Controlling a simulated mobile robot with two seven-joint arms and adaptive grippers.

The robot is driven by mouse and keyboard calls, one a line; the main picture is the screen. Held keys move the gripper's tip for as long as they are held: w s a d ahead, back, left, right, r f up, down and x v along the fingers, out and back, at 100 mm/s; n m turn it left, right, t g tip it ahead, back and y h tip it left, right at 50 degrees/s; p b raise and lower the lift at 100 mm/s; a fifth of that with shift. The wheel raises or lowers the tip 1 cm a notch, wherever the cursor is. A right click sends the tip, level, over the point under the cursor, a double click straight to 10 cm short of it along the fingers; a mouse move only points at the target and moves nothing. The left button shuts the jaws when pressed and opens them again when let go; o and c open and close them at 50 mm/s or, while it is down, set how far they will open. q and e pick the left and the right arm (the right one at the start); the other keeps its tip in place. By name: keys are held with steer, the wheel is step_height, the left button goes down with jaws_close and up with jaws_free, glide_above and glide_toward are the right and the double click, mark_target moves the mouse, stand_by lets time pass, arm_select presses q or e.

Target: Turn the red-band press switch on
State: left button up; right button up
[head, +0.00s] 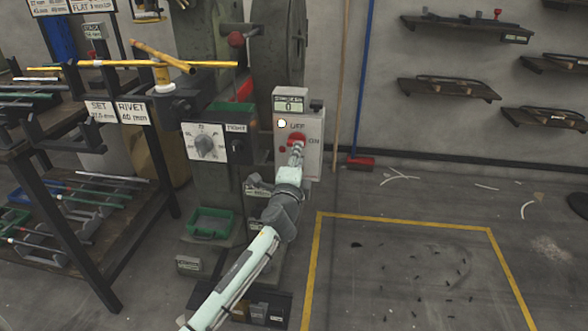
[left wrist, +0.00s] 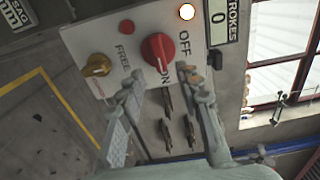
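A white lamp (left wrist: 187,12) glows near OFF. My left gripper (head: 297,152) is at the switch from below. In the left wrist view its fingers (left wrist: 160,85) are apart, one on each side just below the switch; contact is unclear. My right gripper is out of view.
A stroke counter (head: 290,104) reads 0 above the switch. A brass knob (left wrist: 97,65) and small red button (left wrist: 126,26) share the panel. A rack (head: 90,180) with rods stands left; a green tray (head: 210,222) sits low on the press. Yellow-marked floor (head: 410,270) is open at right.

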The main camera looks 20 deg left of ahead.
arm_select(q)
steer(key=v, duration=0.7)
